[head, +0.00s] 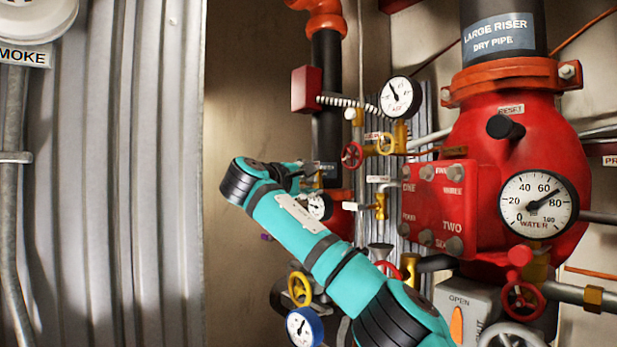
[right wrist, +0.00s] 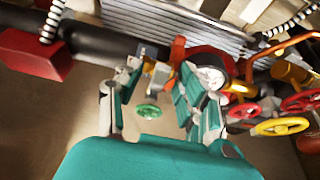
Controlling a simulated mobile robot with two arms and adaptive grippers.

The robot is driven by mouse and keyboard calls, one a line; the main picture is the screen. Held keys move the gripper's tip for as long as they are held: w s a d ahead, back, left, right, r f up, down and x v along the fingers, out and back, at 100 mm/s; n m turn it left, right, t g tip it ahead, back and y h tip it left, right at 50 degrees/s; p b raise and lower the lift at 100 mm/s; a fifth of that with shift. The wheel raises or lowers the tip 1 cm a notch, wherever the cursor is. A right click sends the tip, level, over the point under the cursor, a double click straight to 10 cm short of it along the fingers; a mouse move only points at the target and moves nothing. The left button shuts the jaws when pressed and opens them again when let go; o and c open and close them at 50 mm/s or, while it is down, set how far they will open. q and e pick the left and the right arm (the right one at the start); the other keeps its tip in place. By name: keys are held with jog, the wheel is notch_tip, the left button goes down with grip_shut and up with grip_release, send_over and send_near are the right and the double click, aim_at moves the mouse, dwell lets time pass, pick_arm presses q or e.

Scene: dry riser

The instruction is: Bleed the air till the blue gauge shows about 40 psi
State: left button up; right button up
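The blue-rimmed gauge (head: 303,328) is at the bottom of the head view, partly cut off by the frame edge. Its face is white; its reading is too small to tell. My right gripper (head: 308,171) is beside the black vertical pipe, above and apart from the blue gauge. In the right wrist view my right gripper (right wrist: 160,72) has its two fingers spread, with nothing clearly held. A small green handwheel (right wrist: 148,111) shows beyond and between the fingers. Which valve bleeds the air cannot be told. My left gripper is not in view.
A large red valve body (head: 500,130) with a WATER gauge (head: 538,204) fills the right. An AIR gauge (head: 399,97), red handwheel (head: 352,155) and yellow handwheel (head: 300,289) crowd the middle. Corrugated metal (head: 130,180) lines the left. Bare wall (head: 250,90) leaves room left of the pipe.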

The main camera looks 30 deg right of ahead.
jog(key=shift+s, duration=0.1)
jog(key=c, duration=0.6)
grip_shut()
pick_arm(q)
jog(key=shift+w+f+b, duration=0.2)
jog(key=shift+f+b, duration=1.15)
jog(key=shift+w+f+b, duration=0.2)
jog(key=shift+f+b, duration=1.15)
pick_arm(e)
jog(key=shift+w+f+m+h, duration=0.1)
jog(key=shift+f+m+h, duration=0.3)
jog(key=shift+m, duration=0.65)
jog(key=shift+w+f+m+h, duration=0.1)
jog(key=shift+f+m+h, duration=0.25)
jog(key=shift+m, duration=0.65)
jog(key=shift+w+f+m+h, duration=0.1)
jog(key=shift+f+m+h, duration=0.25)
jog(key=shift+m, duration=0.7)
jog(key=shift+r, duration=0.1)
